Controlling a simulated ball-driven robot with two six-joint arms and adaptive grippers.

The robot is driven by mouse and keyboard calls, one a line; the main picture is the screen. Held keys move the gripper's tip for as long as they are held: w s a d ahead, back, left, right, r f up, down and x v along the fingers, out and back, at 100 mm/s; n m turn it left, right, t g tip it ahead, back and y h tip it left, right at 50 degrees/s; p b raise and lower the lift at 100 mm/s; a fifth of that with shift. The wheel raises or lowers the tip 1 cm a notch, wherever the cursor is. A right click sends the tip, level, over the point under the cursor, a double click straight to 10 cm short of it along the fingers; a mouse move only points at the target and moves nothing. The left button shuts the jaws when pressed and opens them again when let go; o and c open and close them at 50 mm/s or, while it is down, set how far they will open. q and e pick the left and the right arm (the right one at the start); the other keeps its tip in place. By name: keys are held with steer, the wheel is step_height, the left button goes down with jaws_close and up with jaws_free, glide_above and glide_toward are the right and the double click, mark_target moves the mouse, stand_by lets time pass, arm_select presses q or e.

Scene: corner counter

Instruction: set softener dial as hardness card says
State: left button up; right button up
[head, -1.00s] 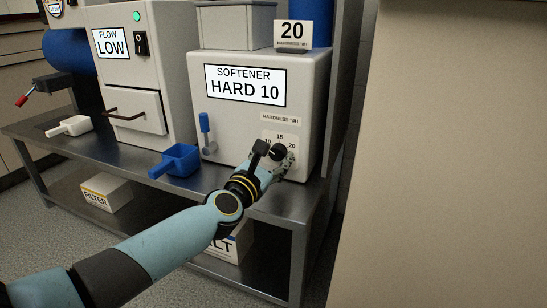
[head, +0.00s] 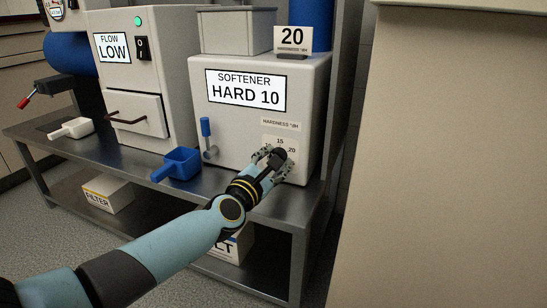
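The softener (head: 230,130) is a pale box on the steel counter, with a display (head: 245,91) reading "SOFTENER HARD 10". The hardness card (head: 293,38) on top reads 20. I cannot make out contact or the dial's pointer. My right gripper is not in view.
A blue lever (head: 207,138) is left of the dial, and a blue scoop (head: 178,164) lies on the counter (head: 215,185). A unit reading "FLOW LOW" (head: 113,47) stands to the left. A beige panel (head: 450,170) fills the right side.

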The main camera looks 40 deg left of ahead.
arm_select(q)
steer(key=m+p, duration=0.1)
steer(key=m, duration=0.1)
steer(key=m+p, duration=0.1)
steer(key=m, duration=0.2)
steer(key=shift+r+m+p, duration=0.2)
steer(key=shift+m+p, duration=0.1)
steer(key=shift+p, duration=0.1)
steer(key=m+p, duration=0.2)
steer(key=m, duration=0.2)
steer(key=shift+y, duration=0.3)
steer(key=m+p, duration=0.4)
steer(key=m, duration=0.2)
steer(key=shift+d+g, duration=0.1)
steer(key=shift+g, duration=0.2)
steer(key=shift+f+m, duration=0.15)
steer(key=shift+m, duration=0.85)
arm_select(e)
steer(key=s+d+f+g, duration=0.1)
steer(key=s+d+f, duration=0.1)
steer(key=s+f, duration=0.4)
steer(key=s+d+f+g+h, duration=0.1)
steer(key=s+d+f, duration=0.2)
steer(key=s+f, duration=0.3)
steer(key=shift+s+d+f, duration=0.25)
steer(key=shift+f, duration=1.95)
arm_select(q)
steer(key=o, duration=1.1)
steer(key=shift+o, duration=0.2)
steer(key=v, duration=1.2)
